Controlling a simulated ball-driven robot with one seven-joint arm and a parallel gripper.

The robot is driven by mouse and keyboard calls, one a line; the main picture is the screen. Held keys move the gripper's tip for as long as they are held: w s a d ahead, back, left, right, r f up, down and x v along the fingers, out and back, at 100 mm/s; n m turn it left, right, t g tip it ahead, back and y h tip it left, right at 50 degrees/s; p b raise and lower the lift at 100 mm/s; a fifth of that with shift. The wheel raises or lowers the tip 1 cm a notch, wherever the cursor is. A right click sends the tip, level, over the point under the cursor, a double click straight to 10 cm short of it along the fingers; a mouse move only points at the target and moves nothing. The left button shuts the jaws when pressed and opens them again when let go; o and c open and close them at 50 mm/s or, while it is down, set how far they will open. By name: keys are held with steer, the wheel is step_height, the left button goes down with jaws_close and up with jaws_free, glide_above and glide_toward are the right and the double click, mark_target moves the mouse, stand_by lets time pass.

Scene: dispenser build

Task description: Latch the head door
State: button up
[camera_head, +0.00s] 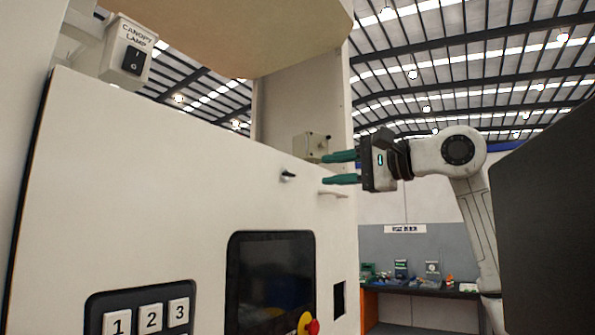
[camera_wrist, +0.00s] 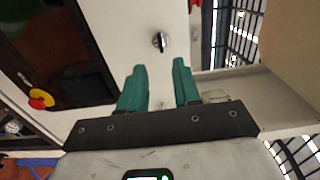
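The head door looks like the large white front panel (camera_head: 150,185); it also fills the middle of the wrist view (camera_wrist: 110,30). I cannot tell whether it sits fully closed. A small dark and silvery turn latch (camera_head: 288,176) sticks out of its upper right part. In the wrist view the latch (camera_wrist: 160,41) shows beyond the fingertips, roughly in line with the gap between them. My gripper (camera_head: 340,168) is to the right of the latch, pointing left, apart from it. Its two green fingers are spread, with nothing between them in the wrist view (camera_wrist: 158,72).
A pale bar handle (camera_head: 332,194) is just below my gripper. A grey box (camera_head: 310,146) is on the column behind. A dark screen (camera_head: 270,280), a red and yellow stop button (camera_head: 310,324) and a keypad (camera_head: 145,310) lie below. A tan canopy (camera_head: 210,30) overhangs above.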

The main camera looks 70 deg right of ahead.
mark_target(292, 175)
steer(key=p+x, duration=0.2)
steer(key=x, duration=0.6)
steer(key=shift+w+p, duration=0.2)
steer(key=shift+p, duration=0.1)
steer(key=shift+c, duration=0.3)
jaws_close()
